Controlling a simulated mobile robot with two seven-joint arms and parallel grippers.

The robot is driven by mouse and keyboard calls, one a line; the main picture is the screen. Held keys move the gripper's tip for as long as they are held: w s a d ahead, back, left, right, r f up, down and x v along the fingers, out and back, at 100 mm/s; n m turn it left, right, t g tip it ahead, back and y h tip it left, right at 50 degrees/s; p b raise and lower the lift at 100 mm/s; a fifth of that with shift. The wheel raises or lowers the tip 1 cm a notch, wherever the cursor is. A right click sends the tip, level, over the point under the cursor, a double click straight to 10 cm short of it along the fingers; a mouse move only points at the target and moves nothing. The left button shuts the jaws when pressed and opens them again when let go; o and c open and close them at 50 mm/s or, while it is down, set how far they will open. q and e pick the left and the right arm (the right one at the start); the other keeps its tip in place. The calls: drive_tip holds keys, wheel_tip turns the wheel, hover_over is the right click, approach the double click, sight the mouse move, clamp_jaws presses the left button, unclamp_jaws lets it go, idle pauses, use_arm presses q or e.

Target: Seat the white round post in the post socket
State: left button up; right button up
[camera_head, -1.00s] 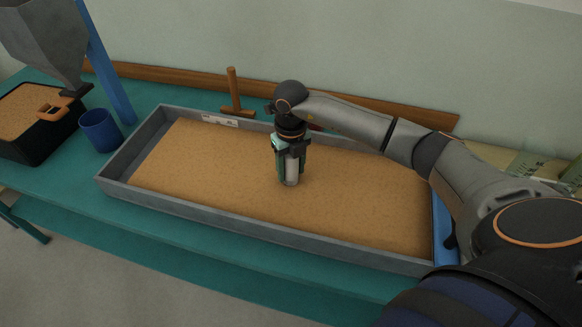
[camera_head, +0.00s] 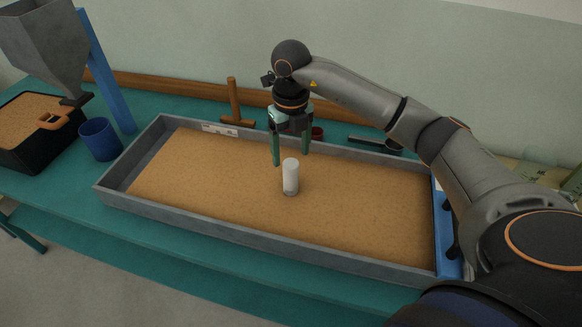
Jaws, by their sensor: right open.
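The white round post (camera_head: 291,177) stands upright in the sand near the middle of the long grey tray (camera_head: 240,235). The post socket itself cannot be seen; the post's foot and the sand hide whatever is under it. My right gripper (camera_head: 291,160) is open and empty, pointing down. My left gripper is not in view.
A blue cup (camera_head: 100,139) and a black sand bin (camera_head: 37,140) with an orange scoop (camera_head: 53,121) stand left of the tray. A wooden T-shaped tool (camera_head: 235,102) and a small red item (camera_head: 317,133) are behind it. A hopper (camera_head: 45,45) hangs at upper left.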

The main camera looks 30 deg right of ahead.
drive_tip(key=shift+r, duration=1.4)
drive_tip(key=shift+s+f, duration=0.1)
